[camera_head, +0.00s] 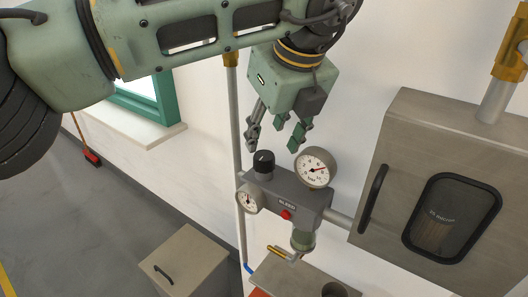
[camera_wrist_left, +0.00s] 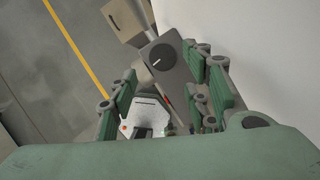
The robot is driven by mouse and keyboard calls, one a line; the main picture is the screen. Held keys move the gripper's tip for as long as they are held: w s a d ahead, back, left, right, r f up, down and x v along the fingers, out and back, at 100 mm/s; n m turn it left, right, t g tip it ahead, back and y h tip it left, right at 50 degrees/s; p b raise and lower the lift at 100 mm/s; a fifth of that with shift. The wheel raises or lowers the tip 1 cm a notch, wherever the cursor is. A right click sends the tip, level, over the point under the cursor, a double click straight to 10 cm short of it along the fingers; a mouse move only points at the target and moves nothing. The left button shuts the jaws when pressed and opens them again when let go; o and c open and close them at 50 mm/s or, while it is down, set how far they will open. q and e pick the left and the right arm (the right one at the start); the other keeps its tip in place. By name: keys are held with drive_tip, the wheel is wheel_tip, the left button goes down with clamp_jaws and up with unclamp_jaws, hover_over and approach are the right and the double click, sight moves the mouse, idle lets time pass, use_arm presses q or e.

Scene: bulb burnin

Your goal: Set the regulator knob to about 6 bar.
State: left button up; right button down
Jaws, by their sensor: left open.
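The black regulator knob (camera_head: 264,162) stands on top of the grey regulator body (camera_head: 290,197) on the wall. In the left wrist view the knob (camera_wrist_left: 158,61) is round with a white pointer line. A round gauge marked bar (camera_head: 315,168) with a red needle sits at the right of the body; its reading is too small to tell. A smaller gauge (camera_head: 249,198) sits at the left. A red button (camera_head: 286,214) is below the BLEED label. My left gripper (camera_head: 272,147) is open and empty, pointing down just above the knob, apart from it. My right gripper is not in view.
A metal cabinet (camera_head: 430,130) with a dark window stands close at the right. A vertical pipe (camera_head: 237,120) runs left of the regulator. A lower box (camera_head: 186,262) with a handle and a metal shelf (camera_head: 300,278) are below. Open floor (camera_head: 90,220) lies at the left.

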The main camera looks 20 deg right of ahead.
sight(262, 157)
use_arm(q)
drive_tip(key=p+x, duration=0.1)
drive_tip(key=x, duration=0.4)
drive_tip(key=shift+p, duration=0.3)
drive_tip(key=shift+w+a+f, duration=0.1)
drive_tip(key=shift+w+f, duration=0.15)
drive_tip(key=shift+f, duration=0.35)
drive_tip(key=c, duration=1)
drive_tip(key=shift+f+m+b, duration=0.2)
drive_tip(key=shift+m+b, duration=0.1)
drive_tip(key=shift+b, duration=0.25)
drive_tip(key=shift+c, duration=0.2)
drive_tip(key=m+h+b, duration=0.1)
drive_tip(key=m+b, duration=0.1)
drive_tip(key=b, duration=0.1)
drive_tip(key=shift+w+a+f+b, duration=0.1)
drive_tip(key=shift+b, duration=0.3)
drive_tip(key=shift+a+r+m+h+b, duration=0.15)
drive_tip(key=shift+m+h+b, duration=0.15)
drive_tip(key=shift+m+b, duration=0.45)
drive_tip(key=shift+d+r+m+h+b, duration=0.1)
drive_tip(key=shift+m+h+b, duration=0.3)
drive_tip(key=shift+m, duration=0.55)
